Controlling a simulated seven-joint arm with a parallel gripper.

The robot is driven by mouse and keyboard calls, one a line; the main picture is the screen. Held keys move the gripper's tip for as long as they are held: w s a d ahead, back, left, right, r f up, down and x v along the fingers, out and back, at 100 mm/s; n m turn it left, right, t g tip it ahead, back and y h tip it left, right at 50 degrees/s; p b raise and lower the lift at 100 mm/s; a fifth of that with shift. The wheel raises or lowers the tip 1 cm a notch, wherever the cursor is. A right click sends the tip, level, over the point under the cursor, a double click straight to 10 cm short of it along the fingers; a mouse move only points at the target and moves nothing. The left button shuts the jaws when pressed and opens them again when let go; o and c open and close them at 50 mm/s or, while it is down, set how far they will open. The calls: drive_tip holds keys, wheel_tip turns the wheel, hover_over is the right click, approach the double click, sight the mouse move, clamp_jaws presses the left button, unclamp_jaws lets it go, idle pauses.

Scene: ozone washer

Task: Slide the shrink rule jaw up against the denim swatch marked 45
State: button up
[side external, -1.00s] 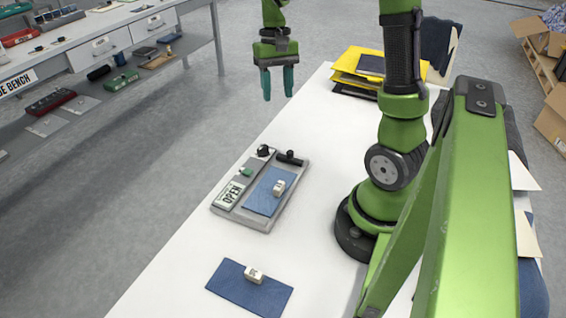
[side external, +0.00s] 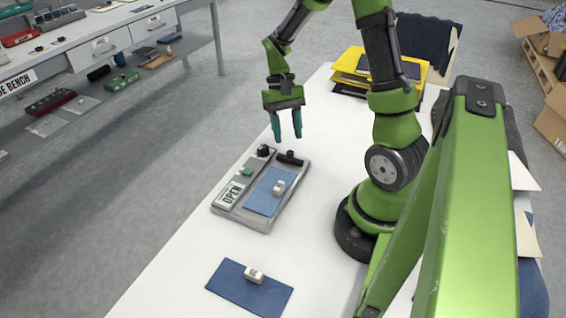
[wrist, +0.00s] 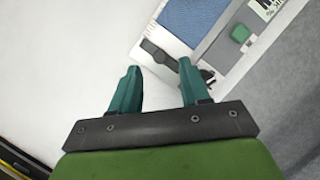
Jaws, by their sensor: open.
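The shrink rule (side external: 269,222) is a grey plate lying on the white table. A black bar with a stub (side external: 290,158), seemingly its jaw, sits at the far end. A blue denim swatch (side external: 262,196) lies on the plate, apart from the bar, with a small white block on it. A second, darker denim swatch (side external: 228,283) with a white block lies nearer the camera, off the plate. I cannot read the marks on either block. My gripper (side external: 287,138) is open and empty, pointing down above the bar end. The wrist view shows the bar (wrist: 158,55) just beyond the fingertips.
Yellow folders (side external: 352,62) are stacked at the table's far end. The table between the plate and the nearer swatch is clear.

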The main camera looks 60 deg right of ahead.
sight(290, 152)
drive_tip(key=shift+x, duration=2.2)
drive_tip(key=c, duration=0.7)
drive_tip(key=shift+o, duration=0.2)
drive_tip(key=shift+a, duration=2.55)
